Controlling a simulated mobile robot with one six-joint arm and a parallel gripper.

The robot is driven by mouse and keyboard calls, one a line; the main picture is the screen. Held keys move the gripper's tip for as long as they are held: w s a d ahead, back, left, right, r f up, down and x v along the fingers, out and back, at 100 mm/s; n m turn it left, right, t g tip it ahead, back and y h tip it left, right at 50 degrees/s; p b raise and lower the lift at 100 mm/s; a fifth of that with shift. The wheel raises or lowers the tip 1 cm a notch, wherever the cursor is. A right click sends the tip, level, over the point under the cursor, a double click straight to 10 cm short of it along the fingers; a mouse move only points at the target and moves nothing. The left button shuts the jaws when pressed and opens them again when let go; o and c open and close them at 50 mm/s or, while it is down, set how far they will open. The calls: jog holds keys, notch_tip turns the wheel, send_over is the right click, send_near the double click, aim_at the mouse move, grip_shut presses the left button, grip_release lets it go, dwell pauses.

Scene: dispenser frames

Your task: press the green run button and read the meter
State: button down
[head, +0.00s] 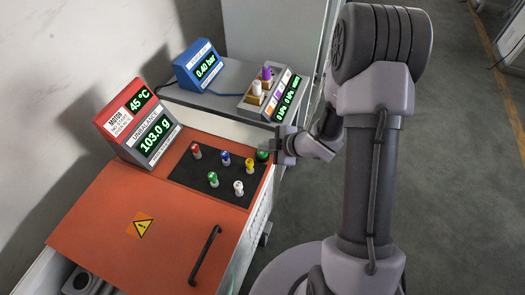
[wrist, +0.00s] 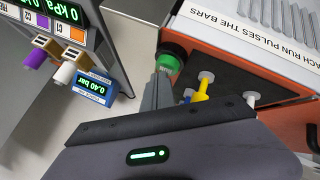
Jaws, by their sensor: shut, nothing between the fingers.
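A green button (head: 263,155) sits at the far right corner of the black panel on the orange machine; in the wrist view it is a green cap in a dark collar (wrist: 168,64). My gripper (head: 274,146) is shut and empty. Its fingertips (wrist: 162,72) are at the button's edge; I cannot tell whether they touch it. The grey meter (head: 152,145) marked UNBALANCE reads 103.0 g. The red meter (head: 130,108) above it, marked MOTOR, reads 45 °C.
Red, blue, yellow, white and another green knob (head: 213,178) stand on the panel. A blue gauge (head: 201,66) reads 0.40 bar. A box with purple and white knobs (head: 268,92) stands behind. A black handle (head: 205,255) is on the orange lid. The floor at right is clear.

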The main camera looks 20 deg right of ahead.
jog(key=shift+f, duration=0.15)
dwell(0.3)
jog(key=shift+r+p, duration=0.7)
jog(key=shift+r, duration=0.2)
notch_tip(320, 180, up, 5)
jog(key=p, duration=0.4)
jog(key=shift+r, duration=0.1)
